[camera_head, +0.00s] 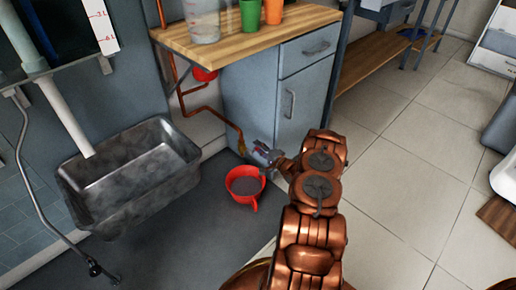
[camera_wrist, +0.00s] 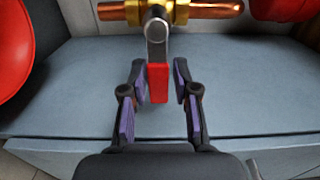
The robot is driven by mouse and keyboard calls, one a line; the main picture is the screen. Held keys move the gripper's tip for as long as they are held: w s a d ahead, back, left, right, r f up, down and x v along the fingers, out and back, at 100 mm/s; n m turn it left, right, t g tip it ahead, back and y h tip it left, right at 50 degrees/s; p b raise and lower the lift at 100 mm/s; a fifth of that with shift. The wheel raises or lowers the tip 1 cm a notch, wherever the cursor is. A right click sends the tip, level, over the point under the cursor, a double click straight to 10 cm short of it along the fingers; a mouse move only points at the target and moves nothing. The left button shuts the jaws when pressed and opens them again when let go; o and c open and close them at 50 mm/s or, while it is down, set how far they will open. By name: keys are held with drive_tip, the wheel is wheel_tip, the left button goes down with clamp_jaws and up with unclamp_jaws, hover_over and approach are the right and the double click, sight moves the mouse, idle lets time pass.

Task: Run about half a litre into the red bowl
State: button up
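The red bowl (camera_head: 245,201) stands on the dark floor mat beside the grey cabinet; its inside looks grey, and I cannot tell whether it holds water. Part of a red curved thing, probably the bowl (camera_wrist: 12,50), shows at the left edge of the wrist view. A brass valve (camera_wrist: 157,12) on a copper pipe has a metal lever with a red-tipped handle (camera_wrist: 158,84). My gripper (camera_wrist: 159,82) is open, with one purple-padded finger on each side of the red tip and visible gaps on both sides. In the head view my gripper (camera_head: 265,155) is just above and right of the bowl.
A grey trough (camera_head: 125,175) stands left of the bowl under a pale pipe. A clear measuring jug (camera_head: 203,22), green cup (camera_head: 250,15) and orange cup (camera_head: 273,12) stand on the wooden worktop (camera_head: 230,45). A litre-marked gauge (camera_head: 100,22) hangs upper left.

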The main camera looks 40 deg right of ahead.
drive_tip(key=shift+o, duration=0.9)
drive_tip(key=s, duration=1.2)
drive_tip(key=shift+d, duration=0.45)
drive_tip(key=shift+f, duration=0.1)
